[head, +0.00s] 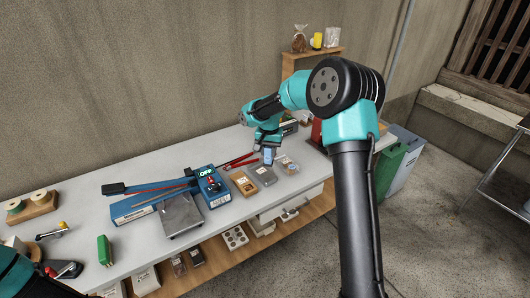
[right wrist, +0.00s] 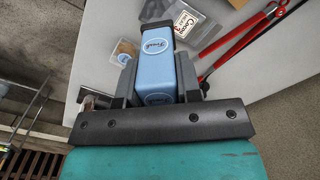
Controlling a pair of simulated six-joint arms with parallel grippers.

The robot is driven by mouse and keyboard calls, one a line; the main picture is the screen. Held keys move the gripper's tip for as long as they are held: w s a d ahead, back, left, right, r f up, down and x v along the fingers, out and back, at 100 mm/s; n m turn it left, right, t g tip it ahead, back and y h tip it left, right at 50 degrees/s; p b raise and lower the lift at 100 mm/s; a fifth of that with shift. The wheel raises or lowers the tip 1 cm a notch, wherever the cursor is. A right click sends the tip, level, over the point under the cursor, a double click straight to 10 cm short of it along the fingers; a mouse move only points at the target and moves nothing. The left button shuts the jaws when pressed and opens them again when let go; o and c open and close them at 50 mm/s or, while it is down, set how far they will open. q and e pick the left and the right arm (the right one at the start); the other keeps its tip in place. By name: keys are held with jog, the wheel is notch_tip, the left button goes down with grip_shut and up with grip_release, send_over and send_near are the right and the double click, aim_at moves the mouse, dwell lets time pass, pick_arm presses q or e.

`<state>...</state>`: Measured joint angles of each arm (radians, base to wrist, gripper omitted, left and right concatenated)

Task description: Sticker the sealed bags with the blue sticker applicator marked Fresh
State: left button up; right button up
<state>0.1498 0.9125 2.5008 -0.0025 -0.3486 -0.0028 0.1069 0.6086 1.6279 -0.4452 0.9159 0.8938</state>
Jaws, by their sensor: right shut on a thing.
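My right gripper (head: 268,146) is shut on the blue sticker applicator (head: 268,156), over the right part of the table. In the right wrist view the applicator (right wrist: 155,58) sits between the two fingers, with a round "Fresh" label on its side. Three filled bags lie in a row near the table's front edge: an orange-brown one (head: 243,183), a dark one (head: 264,176) and a clear one (head: 287,166). The applicator is just above or behind the dark and clear bags; contact cannot be told.
A blue bag sealer (head: 150,204) marked OFF, with a grey plate (head: 181,214), stands left of the bags. Red-handled tongs (head: 240,161) lie behind them. A green object (head: 104,250) and tape rolls (head: 40,196) are on the left. Bins (head: 405,160) stand beyond the right end.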

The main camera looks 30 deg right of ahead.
aim_at(269, 164)
jog(key=shift+f, duration=0.15)
jog(key=shift+f, duration=2.85)
jog(key=shift+f, duration=0.55)
jog(key=shift+r, duration=3.55)
